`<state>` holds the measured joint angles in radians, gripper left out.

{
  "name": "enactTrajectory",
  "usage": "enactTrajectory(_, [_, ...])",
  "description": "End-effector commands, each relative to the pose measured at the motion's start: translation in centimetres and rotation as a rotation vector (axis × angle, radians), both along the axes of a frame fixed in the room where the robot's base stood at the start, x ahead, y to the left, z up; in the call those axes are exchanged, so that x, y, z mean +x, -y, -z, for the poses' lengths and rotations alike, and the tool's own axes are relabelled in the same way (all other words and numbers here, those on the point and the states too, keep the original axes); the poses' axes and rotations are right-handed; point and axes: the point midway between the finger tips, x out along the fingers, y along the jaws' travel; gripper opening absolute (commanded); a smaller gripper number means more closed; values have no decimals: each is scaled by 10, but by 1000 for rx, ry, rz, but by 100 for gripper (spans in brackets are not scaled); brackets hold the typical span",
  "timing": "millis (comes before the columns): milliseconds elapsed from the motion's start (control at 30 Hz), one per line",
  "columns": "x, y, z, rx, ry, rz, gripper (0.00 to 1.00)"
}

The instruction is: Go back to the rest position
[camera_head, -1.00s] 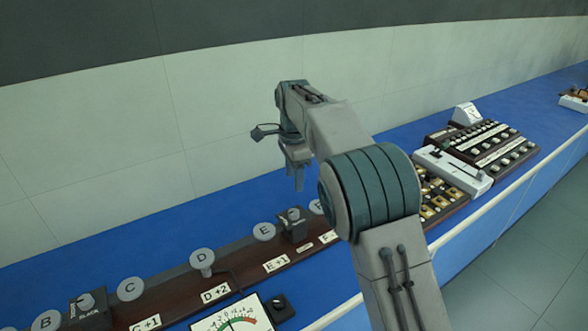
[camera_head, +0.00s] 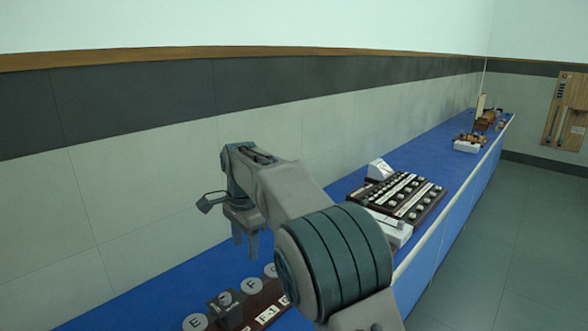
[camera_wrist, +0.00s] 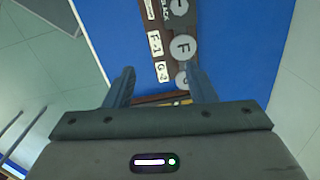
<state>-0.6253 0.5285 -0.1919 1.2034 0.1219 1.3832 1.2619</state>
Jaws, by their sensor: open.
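My gripper (camera_head: 245,240) hangs pointing down over the blue bench in the head view, with its jaws apart and nothing between them. In the wrist view my gripper (camera_wrist: 160,85) also shows two separate fingers with the bench below. A dark wooden board (camera_wrist: 182,50) with round grey discs and white labels such as "F -1" lies on the bench beneath it. The board (camera_head: 268,302) also shows at the bottom of the head view, with a dark block (camera_head: 225,306) on it. My arm hides part of the bench.
The blue bench (camera_head: 130,310) runs along a tiled wall to the far right. A panel with rows of knobs (camera_head: 402,197) and a white wedge-shaped box (camera_head: 379,169) stand beyond my arm. More apparatus (camera_head: 485,118) stands at the far end. The floor (camera_head: 500,240) right of the bench is clear.

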Motion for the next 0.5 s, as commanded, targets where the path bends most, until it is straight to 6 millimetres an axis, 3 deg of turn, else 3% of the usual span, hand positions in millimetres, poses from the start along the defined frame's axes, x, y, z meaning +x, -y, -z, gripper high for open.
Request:
enactTrajectory(33, [-5, 25, -10, 13, 11, -23, 50])
enactTrajectory(200, [-31, 91, -28, 34, 52, -143, 50])
enactTrajectory(500, [-105, 187, -35, 24, 143, -370, 50])
